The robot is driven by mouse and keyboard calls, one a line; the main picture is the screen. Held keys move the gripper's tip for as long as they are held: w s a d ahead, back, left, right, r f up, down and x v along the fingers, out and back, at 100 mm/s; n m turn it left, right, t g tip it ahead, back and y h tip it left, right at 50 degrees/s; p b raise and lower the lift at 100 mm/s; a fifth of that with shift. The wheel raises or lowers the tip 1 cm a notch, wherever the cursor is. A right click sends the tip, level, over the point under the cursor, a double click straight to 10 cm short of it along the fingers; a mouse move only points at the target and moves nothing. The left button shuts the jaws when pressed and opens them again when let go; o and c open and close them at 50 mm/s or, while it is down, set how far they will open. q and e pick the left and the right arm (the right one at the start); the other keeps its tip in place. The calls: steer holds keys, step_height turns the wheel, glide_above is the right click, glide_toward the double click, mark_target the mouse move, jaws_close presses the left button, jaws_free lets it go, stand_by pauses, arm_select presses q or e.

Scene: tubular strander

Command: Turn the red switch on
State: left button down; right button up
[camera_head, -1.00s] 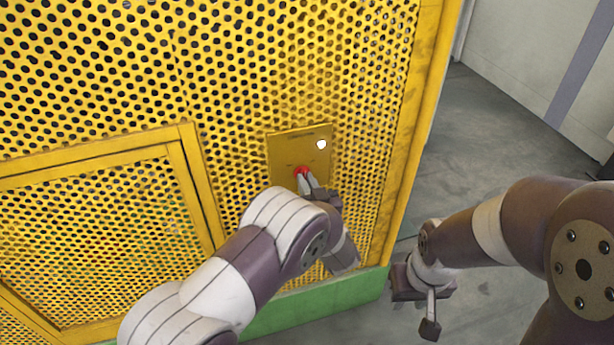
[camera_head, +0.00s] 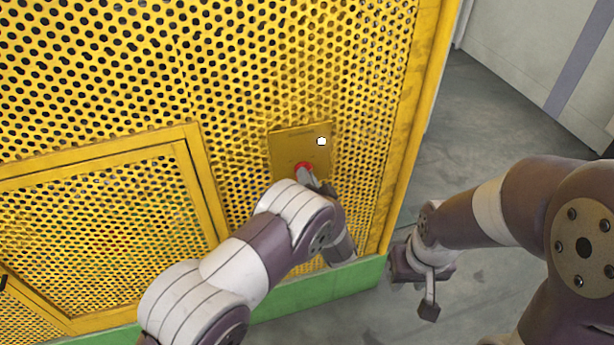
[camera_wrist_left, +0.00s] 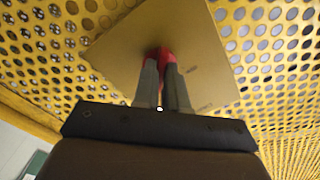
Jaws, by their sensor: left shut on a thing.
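The red switch (camera_head: 303,167) sits on a yellow plate (camera_head: 288,146) mounted on the perforated yellow panel. In the left wrist view the red switch (camera_wrist_left: 163,54) shows between and above the fingertips, in front of the plate (camera_wrist_left: 125,50). My left gripper (camera_head: 306,173) is at the switch, its two fingers (camera_wrist_left: 162,68) shut on it. The fingers hide part of the switch, and I cannot tell its exact turn angle. My right gripper (camera_head: 428,290) hangs in front of the grey floor, away from the panel; its finger gap is not clear.
A white knob or lamp (camera_head: 321,141) is on the plate, right of and above the red switch. The perforated yellow panel (camera_head: 230,60) fills the left, with a framed door (camera_head: 190,185) and a green base (camera_head: 310,293). Grey floor (camera_head: 490,120) lies open at the right.

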stand_by(0.3)
arm_select(q)
steer(key=c, duration=1.2)
jaws_free()
steer(key=v, duration=1.2)
steer(key=shift+s+d+b, duration=0.1)
steer(key=shift+s+b, duration=0.25)
